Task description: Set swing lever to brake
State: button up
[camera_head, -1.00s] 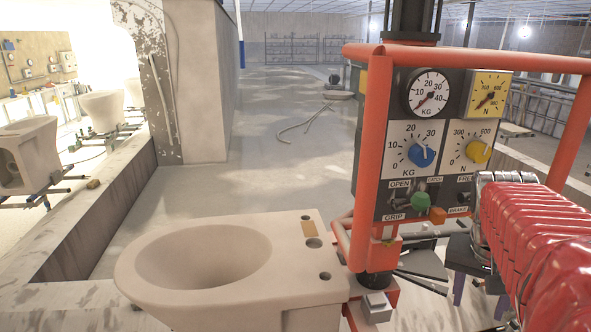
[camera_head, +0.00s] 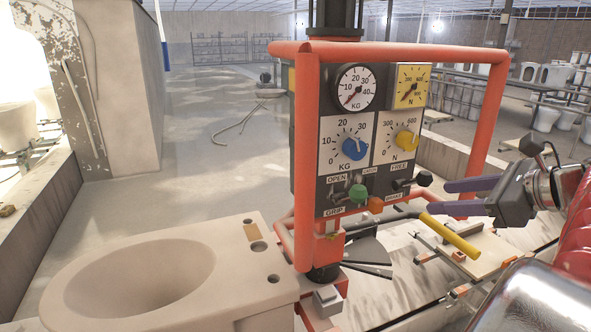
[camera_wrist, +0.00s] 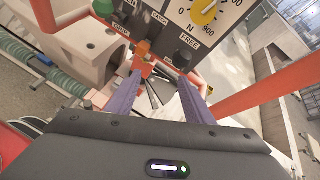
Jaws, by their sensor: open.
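The orange-framed control panel (camera_head: 310,150) carries the swing lever, a short lever with a black knob (camera_head: 424,178). The knob sticks out beside the FREE label (camera_head: 401,181), above the BRAKE label (camera_head: 393,198). In the wrist view the black knob (camera_wrist: 183,60) shows near the FREE label, ahead of the right finger. My gripper (camera_head: 440,197) is open and empty, just right of the panel, its purple fingers pointing at the lever. In the wrist view the two fingers (camera_wrist: 160,78) stand wide apart. Whether a finger touches the knob, I cannot tell.
A green knob (camera_head: 357,192) and an orange knob (camera_head: 375,204) sit left of the lever. Below is a bar with a yellow grip (camera_head: 448,235). A pale toilet bowl (camera_head: 150,275) stands at the lower left. Orange frame tubes (camera_head: 484,135) rise close to my gripper.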

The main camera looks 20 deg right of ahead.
aim_at(410, 181)
jog(key=r, duration=0.1)
jog(key=d+r+m+t, duration=0.1)
jog(key=s+d+r+m, duration=0.1)
jog(key=shift+d+r+t, duration=0.1)
jog(key=shift+r+t, duration=0.2)
jog(key=shift+r, duration=0.05)
jog(key=shift+w, duration=0.2)
jog(key=x, duration=1.3)
jog(key=shift+w+d+f, duration=0.1)
jog(key=shift+w+f, duration=0.1)
jog(key=shift+w, duration=0.15)
jog(key=c, duration=1.2)
